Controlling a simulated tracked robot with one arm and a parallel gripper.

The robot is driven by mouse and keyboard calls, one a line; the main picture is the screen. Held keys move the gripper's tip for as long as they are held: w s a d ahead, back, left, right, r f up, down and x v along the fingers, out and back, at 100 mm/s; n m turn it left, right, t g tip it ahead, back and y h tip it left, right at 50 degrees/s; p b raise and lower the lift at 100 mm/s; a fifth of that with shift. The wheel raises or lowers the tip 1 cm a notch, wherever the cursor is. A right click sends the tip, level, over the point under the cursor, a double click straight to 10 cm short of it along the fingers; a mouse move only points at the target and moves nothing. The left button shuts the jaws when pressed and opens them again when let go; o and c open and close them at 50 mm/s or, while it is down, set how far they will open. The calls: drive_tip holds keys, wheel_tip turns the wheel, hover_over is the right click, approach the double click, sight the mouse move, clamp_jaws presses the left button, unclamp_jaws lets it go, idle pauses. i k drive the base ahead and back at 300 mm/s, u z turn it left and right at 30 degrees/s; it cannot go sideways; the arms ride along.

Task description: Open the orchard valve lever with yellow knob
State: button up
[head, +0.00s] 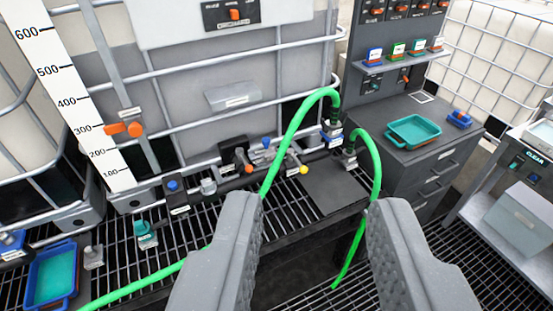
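A small yellow knob (303,170) sits on the end of a short pale lever (293,158) on the manifold pipe, near the picture's middle. The lever slants down and right from its pivot. A green hose (291,130) arches close beside it and hides part of the pipe. My gripper (315,204) is open and empty, with its two grey fingers wide apart in the foreground. The knob is beyond the fingertips, slightly left of the middle of the gap, and nothing touches it. I cannot read the valve's label.
An orange-knobbed valve (243,161) and a blue knob (266,142) stand left of the lever. A second green hose (375,172) hangs by the right finger. A grey cabinet (430,160) with a teal tray (413,131) stands right. A dark flat plate (335,186) lies on the grating.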

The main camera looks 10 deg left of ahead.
sight(290, 152)
drive_tip(key=u, duration=0.05)
drive_tip(key=i, duration=1)
drive_tip(key=z, duration=0.25)
drive_tip(key=k, duration=0.85)
drive_tip(key=u, duration=0.6)
drive_tip(key=i, duration=1)
drive_tip(key=z, duration=0.05)
